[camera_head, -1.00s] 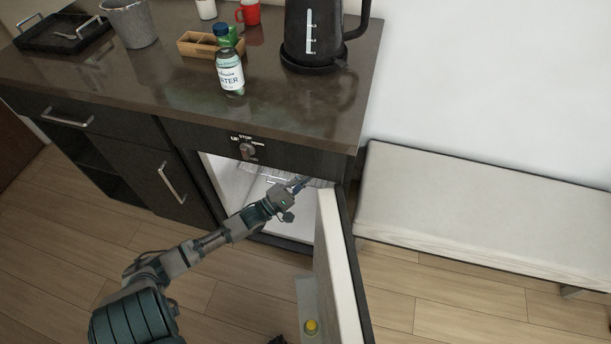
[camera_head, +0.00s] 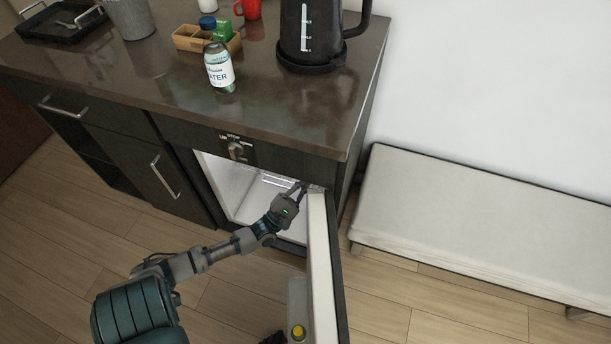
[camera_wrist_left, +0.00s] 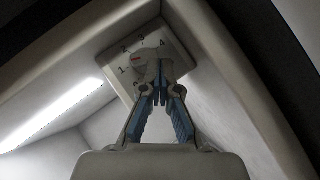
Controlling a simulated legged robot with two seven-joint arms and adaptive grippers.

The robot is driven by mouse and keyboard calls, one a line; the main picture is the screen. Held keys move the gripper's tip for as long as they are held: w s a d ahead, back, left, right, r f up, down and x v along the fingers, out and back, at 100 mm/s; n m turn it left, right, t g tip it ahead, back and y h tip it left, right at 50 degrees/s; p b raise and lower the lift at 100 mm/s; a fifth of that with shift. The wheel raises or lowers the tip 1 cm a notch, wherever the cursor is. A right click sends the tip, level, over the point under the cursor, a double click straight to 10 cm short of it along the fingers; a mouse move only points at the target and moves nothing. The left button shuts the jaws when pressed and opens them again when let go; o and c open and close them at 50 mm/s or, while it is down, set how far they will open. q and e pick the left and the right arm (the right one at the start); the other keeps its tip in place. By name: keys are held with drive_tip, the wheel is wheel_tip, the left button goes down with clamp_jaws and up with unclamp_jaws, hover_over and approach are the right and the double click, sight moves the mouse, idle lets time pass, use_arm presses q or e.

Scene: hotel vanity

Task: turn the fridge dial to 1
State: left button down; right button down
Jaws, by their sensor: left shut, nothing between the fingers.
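The fridge dial (camera_wrist_left: 146,62) is a pale knob with a red mark on a square plate numbered 1 to 4, inside the fridge, in the left wrist view. The red mark points left, towards the 1 and 2 side; the exact setting is hard to tell. My left gripper (camera_wrist_left: 159,92) is shut and empty, its tips at the dial's lower right; contact cannot be told. In the head view the left gripper (camera_head: 301,187) is at the opening of the fridge (camera_head: 235,188), beside its open door (camera_head: 322,255). The dial is hidden there. My right gripper is not in view.
A separate knob (camera_head: 236,150) sits on the cabinet front above the fridge. The counter (camera_head: 150,75) holds a water bottle (camera_head: 219,68), a kettle (camera_head: 308,35) and a wooden box (camera_head: 190,41). A bench (camera_head: 480,220) stands at right.

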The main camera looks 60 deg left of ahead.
use_arm(q)
drive_tip(key=shift+w+d+r, duration=0.1)
drive_tip(key=shift+w+d, duration=0.15)
drive_tip(key=shift+d, duration=0.05)
idle(0.5)
idle(0.4)
